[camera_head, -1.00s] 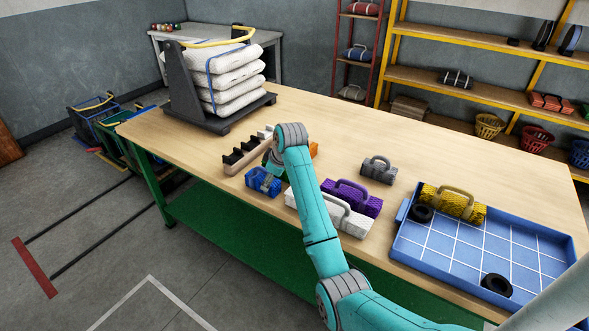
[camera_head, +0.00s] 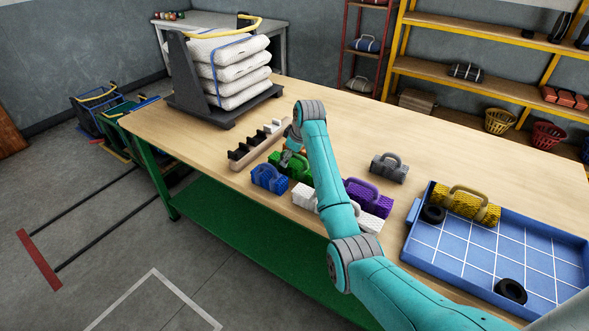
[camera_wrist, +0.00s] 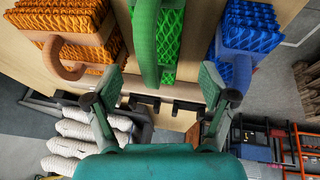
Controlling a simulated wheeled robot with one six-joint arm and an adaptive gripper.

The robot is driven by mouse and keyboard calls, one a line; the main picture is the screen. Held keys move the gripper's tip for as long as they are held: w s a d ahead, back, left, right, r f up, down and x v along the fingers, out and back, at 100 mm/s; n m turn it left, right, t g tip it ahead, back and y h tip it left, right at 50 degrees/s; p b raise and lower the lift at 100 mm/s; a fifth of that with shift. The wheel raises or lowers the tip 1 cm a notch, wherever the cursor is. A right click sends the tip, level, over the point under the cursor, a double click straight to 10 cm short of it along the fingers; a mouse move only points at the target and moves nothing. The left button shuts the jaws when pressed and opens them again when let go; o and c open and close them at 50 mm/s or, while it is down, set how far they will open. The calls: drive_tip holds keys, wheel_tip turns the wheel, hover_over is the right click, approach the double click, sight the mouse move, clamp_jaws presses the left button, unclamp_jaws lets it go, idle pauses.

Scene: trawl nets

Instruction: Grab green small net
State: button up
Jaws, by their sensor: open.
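The green small net (camera_head: 292,167) is a bundle with an arched handle on the wooden table, partly hidden by my arm. In the wrist view, its green handle (camera_wrist: 146,45) and mesh (camera_wrist: 175,45) show at top centre. My gripper (camera_head: 291,150) is over the green net. In the wrist view, my open gripper (camera_wrist: 160,82) has a finger on each side of the handle's line. I cannot tell whether it touches the handle.
A blue net (camera_head: 268,179) is close on the left, and an orange net (camera_wrist: 95,40) is on the other side. White (camera_head: 304,196), purple (camera_head: 369,196) and grey (camera_head: 388,167) nets stand right. A black-pegged rack (camera_head: 257,145) lies behind. A blue tray (camera_head: 470,252) is at right.

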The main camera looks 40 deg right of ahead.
sight(294, 164)
drive_tip(key=x, duration=0.4)
drive_tip(key=shift+f, duration=0.1)
drive_tip(key=c, duration=1.4)
